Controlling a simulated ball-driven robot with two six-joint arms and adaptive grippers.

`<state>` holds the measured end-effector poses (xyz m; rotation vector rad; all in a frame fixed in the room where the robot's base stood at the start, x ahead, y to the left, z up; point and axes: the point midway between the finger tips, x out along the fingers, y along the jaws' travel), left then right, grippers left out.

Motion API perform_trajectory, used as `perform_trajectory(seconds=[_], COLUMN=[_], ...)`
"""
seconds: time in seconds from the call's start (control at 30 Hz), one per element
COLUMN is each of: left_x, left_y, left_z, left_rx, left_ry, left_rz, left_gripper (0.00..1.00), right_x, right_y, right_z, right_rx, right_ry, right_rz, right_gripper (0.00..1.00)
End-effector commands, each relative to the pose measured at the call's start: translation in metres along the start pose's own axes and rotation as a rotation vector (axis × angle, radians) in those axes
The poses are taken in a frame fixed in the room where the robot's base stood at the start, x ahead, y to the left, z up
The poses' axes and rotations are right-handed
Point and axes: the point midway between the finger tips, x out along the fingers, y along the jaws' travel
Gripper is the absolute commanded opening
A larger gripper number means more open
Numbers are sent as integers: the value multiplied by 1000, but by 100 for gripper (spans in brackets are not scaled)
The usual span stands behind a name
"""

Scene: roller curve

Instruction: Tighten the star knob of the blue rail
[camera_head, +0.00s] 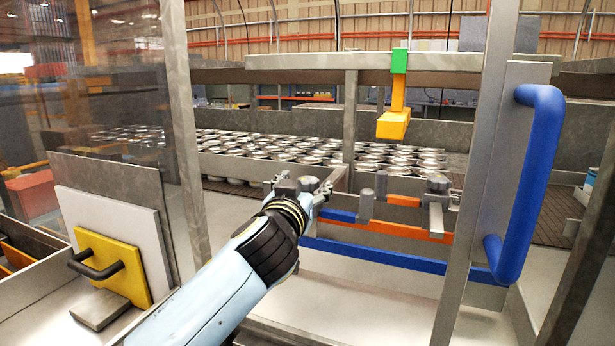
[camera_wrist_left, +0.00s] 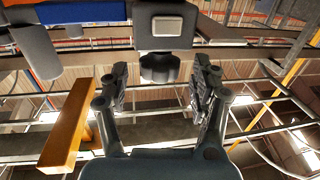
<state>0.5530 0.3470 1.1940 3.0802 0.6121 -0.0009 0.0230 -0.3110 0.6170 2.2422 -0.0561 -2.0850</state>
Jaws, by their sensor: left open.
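The blue rail (camera_head: 390,257) runs across in front of the machine, with a shorter blue piece (camera_head: 337,215) just above it. My left gripper (camera_head: 308,187) is near the left end of this blue piece. In the left wrist view, the open gripper (camera_wrist_left: 160,82) has one finger on each side of a dark grey star knob (camera_wrist_left: 160,68), with gaps visible at both sides. The knob sits under a grey block with a pale plate (camera_wrist_left: 167,26). In the head view my gripper partly hides that spot. My right gripper is not in view.
An orange rail (camera_head: 408,229) with another grey knob (camera_head: 439,181) lies to the right. An orange bar (camera_head: 395,124) hangs above; a big blue handle (camera_head: 533,175) stands at right. Behind are many metal dishes (camera_head: 290,150). A yellow plate (camera_head: 113,268) is at left.

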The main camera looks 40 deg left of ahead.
Motion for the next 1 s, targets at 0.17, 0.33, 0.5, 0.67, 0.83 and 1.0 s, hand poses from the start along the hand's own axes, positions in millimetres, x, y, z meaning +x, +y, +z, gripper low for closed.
perform_trajectory(seconds=[0.17, 0.33, 0.5, 0.67, 0.83, 1.0], left_x=[20, 24, 24, 24, 24, 24], left_y=[0, 0, 0, 0, 0, 0], left_z=[0, 1, 1, 1, 1, 1], left_rx=[2, 1, 1, 1, 1, 1], left_ry=[0, 0, 0, 0, 0, 0], left_rz=[0, 1, 1, 1, 1, 1], left_gripper=[64, 64, 64, 43, 21, 6], right_x=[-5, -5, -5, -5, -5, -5], right_y=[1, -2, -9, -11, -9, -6], right_z=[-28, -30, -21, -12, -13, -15], right_rx=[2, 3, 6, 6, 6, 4], right_ry=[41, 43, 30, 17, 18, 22], right_rz=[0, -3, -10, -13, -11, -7], right_gripper=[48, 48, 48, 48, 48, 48])
